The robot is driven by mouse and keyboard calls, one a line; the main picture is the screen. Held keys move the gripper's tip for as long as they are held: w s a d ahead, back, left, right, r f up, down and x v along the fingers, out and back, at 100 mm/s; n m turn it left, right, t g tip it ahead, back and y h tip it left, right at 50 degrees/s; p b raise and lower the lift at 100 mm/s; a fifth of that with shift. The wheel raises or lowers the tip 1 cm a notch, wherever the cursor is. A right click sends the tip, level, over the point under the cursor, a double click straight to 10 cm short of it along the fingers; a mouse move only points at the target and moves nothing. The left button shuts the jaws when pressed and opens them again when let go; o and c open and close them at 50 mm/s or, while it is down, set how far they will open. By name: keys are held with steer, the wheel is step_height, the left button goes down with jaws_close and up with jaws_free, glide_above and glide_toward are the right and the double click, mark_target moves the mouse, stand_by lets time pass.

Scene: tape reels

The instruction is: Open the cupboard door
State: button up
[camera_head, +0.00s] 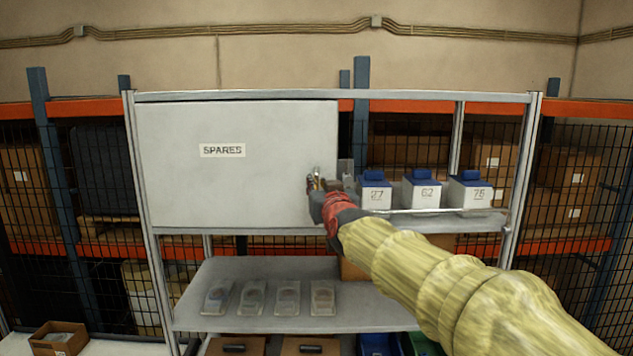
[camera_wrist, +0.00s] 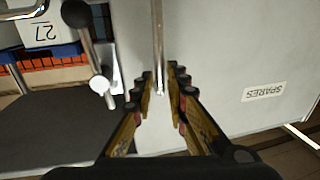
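The cupboard door (camera_head: 235,185) is a flat grey panel labelled SPARES at the upper left of the rack. It looks shut. It also fills the right side of the wrist view (camera_wrist: 235,55), where the label is upside down. A slim upright metal bar handle (camera_wrist: 158,35) stands near the door's free edge. My gripper (camera_head: 318,181) is at the door's lower right edge. In the wrist view my gripper (camera_wrist: 159,74) has its fingers apart, one on each side of the bar. I cannot tell whether either finger touches it. My gripper hides most of the handle in the head view.
Blue-lidded white boxes (camera_head: 422,192) stand on the shelf right of the door, behind a thin front rail (camera_head: 440,211). Clear packs (camera_head: 287,298) lie on the lower shelf (camera_head: 375,312).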

steer(key=shift+w+a, duration=0.25)
steer(key=shift+w, duration=1)
steer(key=shift+c, duration=0.8)
jaws_close()
